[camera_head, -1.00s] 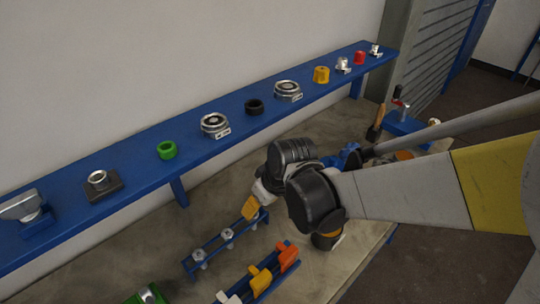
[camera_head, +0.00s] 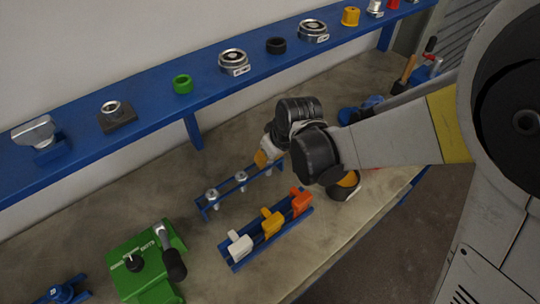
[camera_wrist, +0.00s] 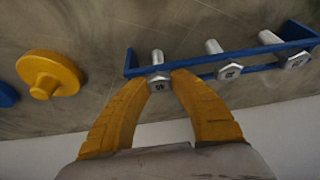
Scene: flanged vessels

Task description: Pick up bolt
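Three silver hex-head bolts sit in a blue rack. In the wrist view, the left bolt (camera_wrist: 158,84) is between the two yellow fingertips of my gripper (camera_wrist: 159,77). The fingers curve inward and appear to press on both sides of its head; the bolt is still in the rack (camera_wrist: 127,62). The middle bolt (camera_wrist: 229,71) and right bolt (camera_wrist: 295,60) stand free of the fingers. In the head view, two bolts (camera_head: 212,195) (camera_head: 240,178) show in the rack (camera_head: 203,213). My gripper (camera_head: 262,158) is at the rack's far end and hides the bolt there.
A second blue rack (camera_head: 236,267) with white, yellow and orange pieces stands in front of the bolt rack. A green box (camera_head: 130,262) with a lever is at the front left. A blue shelf (camera_head: 150,113) with flanged parts runs behind. A yellow knob (camera_wrist: 50,75) is left in the wrist view.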

